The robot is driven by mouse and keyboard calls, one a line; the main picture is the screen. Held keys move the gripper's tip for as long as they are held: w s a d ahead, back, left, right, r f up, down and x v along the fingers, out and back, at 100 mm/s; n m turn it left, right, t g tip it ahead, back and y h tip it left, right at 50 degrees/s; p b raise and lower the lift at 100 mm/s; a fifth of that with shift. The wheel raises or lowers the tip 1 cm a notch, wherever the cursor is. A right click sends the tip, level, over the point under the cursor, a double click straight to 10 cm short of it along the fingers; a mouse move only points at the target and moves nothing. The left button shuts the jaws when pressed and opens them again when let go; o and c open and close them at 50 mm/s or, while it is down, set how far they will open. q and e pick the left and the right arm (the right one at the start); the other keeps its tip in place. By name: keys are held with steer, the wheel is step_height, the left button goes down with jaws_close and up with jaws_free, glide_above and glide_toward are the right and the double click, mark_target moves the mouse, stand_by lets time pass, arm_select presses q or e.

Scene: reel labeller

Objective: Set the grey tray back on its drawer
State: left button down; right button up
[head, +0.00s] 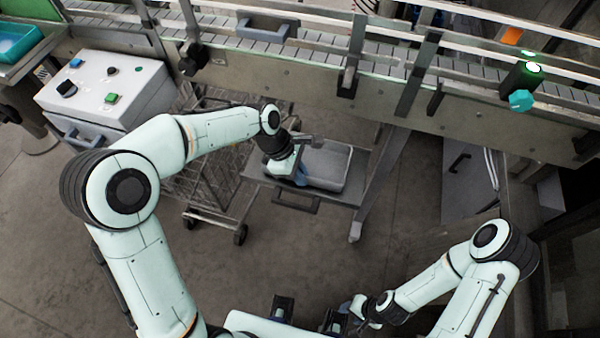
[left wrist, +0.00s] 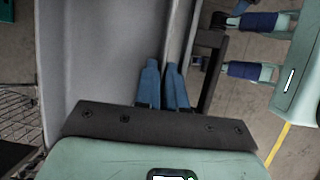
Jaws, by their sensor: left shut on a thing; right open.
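The grey tray (head: 328,187) is over the flat grey drawer (head: 340,199) below the conveyor in the head view. I cannot tell whether its base touches the drawer or hangs just above it. My left gripper (head: 301,178) is shut on the tray's near wall. In the left wrist view, its blue fingers (left wrist: 163,88) pinch that wall, and the grey tray floor (left wrist: 95,60) looks empty. The drawer's black handle (head: 297,203) sticks out at the near side. My right gripper (head: 352,312) is open, low in the head view and well away from the tray.
A wire cart (head: 215,185) on castors stands left of the drawer. A slanted metal leg (head: 372,185) stands close to the right. The conveyor frame (head: 300,80) spans the back. A control box (head: 105,95) is at left. The floor in front is clear.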

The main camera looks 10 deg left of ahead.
arm_select(q)
steer(key=c, duration=1.5)
jaws_free()
steer(key=p+v, duration=0.1)
steer(key=v, duration=1.1)
arm_select(e)
steer(key=shift+w+r, duration=0.5)
steer(key=shift+r, duration=0.4)
